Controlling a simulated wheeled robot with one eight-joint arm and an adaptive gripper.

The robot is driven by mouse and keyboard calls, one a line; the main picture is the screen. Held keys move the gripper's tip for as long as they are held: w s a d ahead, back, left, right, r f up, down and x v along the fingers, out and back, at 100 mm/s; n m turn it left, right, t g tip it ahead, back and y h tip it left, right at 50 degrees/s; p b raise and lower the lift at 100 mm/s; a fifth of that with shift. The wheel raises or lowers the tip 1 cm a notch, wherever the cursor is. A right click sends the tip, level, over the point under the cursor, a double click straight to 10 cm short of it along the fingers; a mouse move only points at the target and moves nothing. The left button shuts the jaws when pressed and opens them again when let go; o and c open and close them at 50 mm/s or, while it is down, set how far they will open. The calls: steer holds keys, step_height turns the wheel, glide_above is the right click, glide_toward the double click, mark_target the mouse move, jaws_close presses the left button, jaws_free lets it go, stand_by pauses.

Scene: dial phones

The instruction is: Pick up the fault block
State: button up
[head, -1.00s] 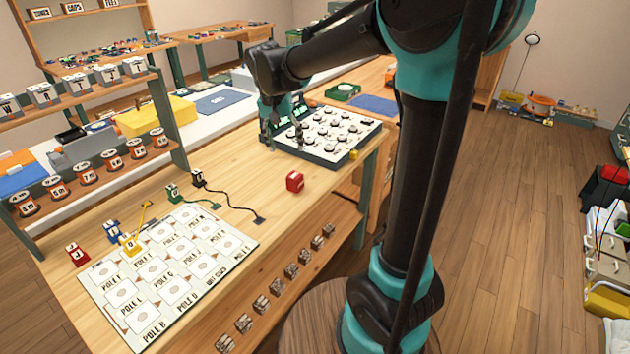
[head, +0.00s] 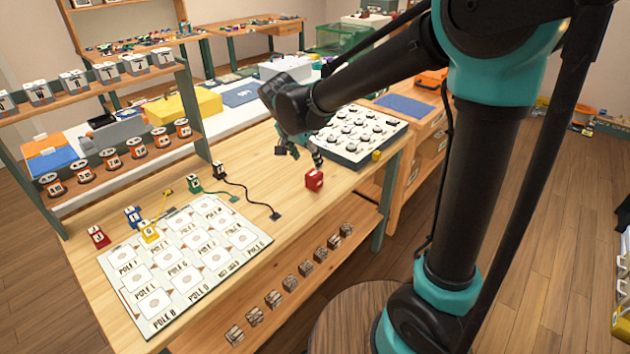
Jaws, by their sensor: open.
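A red block (head: 314,179) with a white mark stands on the wooden table, just in front of the dial board (head: 360,125). No readable label tells whether it is the fault block. My gripper (head: 299,156) is open and empty, a little above and behind the red block. Its dark fingertips are small in the view, and I cannot tell whether one touches the block. Other small lettered blocks stand at the left: a red one (head: 98,236), a blue one (head: 133,216), a yellow one (head: 149,232), a green one (head: 194,184) and a black one (head: 218,171).
The white pole chart (head: 187,262) lies at the table's front left. A small yellow block (head: 377,155) sits at the dial board's front right corner. Bare table (head: 262,175) lies left of the red block. A shelf rack stands at left.

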mark_target(313, 174)
steer(key=x, duration=0.3)
steer(key=shift+w+f, duration=0.15)
steer(key=shift+f, duration=0.2)
steer(key=shift+s+x, duration=0.15)
steer(key=shift+x, duration=1.3)
steer(key=shift+s+x, duration=0.15)
steer(key=shift+x, duration=1.25)
steer(key=shift+d+f, duration=0.1)
steer(key=shift+d, duration=0.05)
steer(key=c, duration=1.3)
step_height(313, 174, up, 20)
steer(key=shift+r, duration=0.1)
